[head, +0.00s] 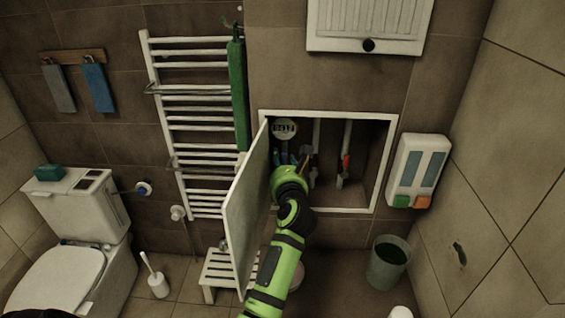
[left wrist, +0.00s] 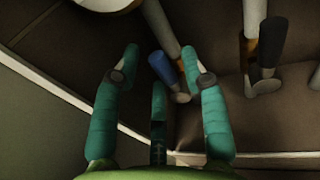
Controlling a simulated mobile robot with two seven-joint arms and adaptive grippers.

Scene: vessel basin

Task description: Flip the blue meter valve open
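The blue meter valve handle (left wrist: 163,68) shows in the left wrist view, tilted, on a grey pipe below the round meter. My left gripper (left wrist: 161,54) is open, with its teal fingers on either side of the handle. The handle is closer to the right finger; I cannot tell whether they touch. In the head view my green left arm (head: 285,255) reaches into the open wall cabinet, and the hand partly hides the valve there. The round meter (head: 285,128) is at the cabinet's upper left. My right gripper is not in view.
The cabinet door (head: 246,215) stands open left of my arm. A second pipe with a red part (head: 346,163) is to the right; a dark handle (left wrist: 271,42) shows in the wrist view. The cabinet frame (head: 385,165) bounds the opening. A dispenser (head: 417,170) hangs to the right.

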